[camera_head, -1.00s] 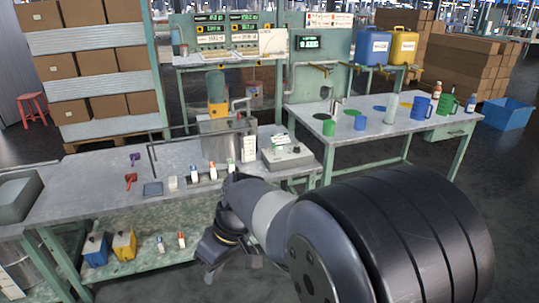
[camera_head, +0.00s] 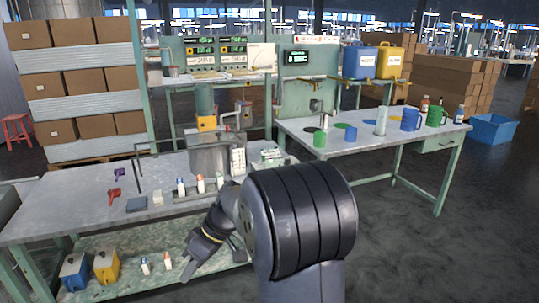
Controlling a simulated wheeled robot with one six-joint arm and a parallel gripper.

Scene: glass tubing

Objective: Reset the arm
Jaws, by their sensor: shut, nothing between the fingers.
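My arm (camera_head: 300,215) rises from the bottom middle of the head view and bends to the left, in front of the near workbench. My gripper (camera_head: 187,277) is at its left end, low in front of the bench's lower shelf. It points down, is shut and holds nothing. The arm hides part of the bench's right end.
The near workbench (camera_head: 70,205) bears small bottles, red and purple tools and a metal tank (camera_head: 210,160). A second table (camera_head: 370,135) at the right bears mugs and bottles. A blue bin (camera_head: 493,129) stands at the right. The floor at the lower right is clear.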

